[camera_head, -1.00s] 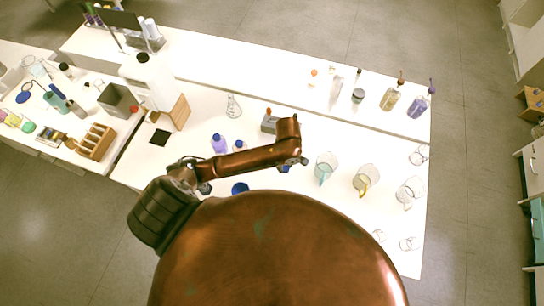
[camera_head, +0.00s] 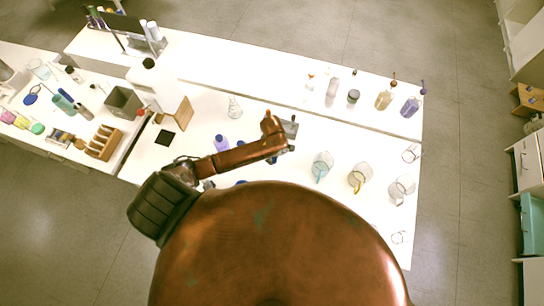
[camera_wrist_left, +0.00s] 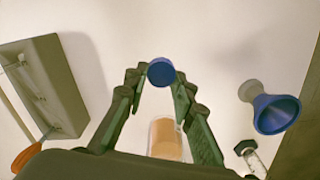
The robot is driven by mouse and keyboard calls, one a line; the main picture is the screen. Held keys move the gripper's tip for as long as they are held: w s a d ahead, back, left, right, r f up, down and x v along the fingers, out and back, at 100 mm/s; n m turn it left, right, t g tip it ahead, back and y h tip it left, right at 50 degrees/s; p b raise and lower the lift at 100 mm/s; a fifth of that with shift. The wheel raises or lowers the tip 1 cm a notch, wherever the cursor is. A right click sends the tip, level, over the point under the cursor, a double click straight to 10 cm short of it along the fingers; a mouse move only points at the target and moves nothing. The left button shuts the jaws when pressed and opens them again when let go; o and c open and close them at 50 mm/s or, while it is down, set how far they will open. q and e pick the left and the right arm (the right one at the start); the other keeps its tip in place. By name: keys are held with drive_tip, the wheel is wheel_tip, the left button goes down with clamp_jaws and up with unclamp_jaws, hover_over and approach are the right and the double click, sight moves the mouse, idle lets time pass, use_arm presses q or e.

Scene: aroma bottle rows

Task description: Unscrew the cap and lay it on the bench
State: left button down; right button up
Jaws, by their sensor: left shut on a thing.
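A blue cap (camera_wrist_left: 161,72) sits between the fingertips of my left gripper (camera_wrist_left: 160,82), which is shut on it. A clear bottle or jar with orange-brown contents (camera_wrist_left: 168,140) shows between the fingers in the left wrist view. A gap shows between it and the cap there, but I cannot tell its true height. In the head view my left arm reaches across the white bench (camera_head: 290,205), and its gripper is mostly hidden. My right gripper is not in view.
A blue funnel (camera_wrist_left: 275,112), a small dark-topped bottle (camera_wrist_left: 250,156) and a grey box (camera_wrist_left: 50,85) lie near the gripper. A purple bottle (camera_head: 221,143), a flask (camera_head: 234,107) and beakers (camera_head: 321,165) stand around the arm. Bare bench shows between them.

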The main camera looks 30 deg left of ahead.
use_arm(q)
drive_tip(key=f, duration=0.1)
drive_tip(key=w+a+f, duration=0.1)
drive_tip(key=w+f, duration=0.1)
drive_tip(key=shift+w+a+f, duration=0.25)
drive_tip(key=shift+a, duration=0.05)
drive_tip(key=shift+w+a+f, duration=0.1)
drive_tip(key=shift+w+f, duration=0.05)
drive_tip(key=shift+f, duration=1.5)
drive_tip(key=shift+f, duration=0.15)
drive_tip(key=c, duration=1.6)
unclamp_jaws()
wheel_tip(320, 180, up, 12)
drive_tip(key=shift+r, duration=0.15)
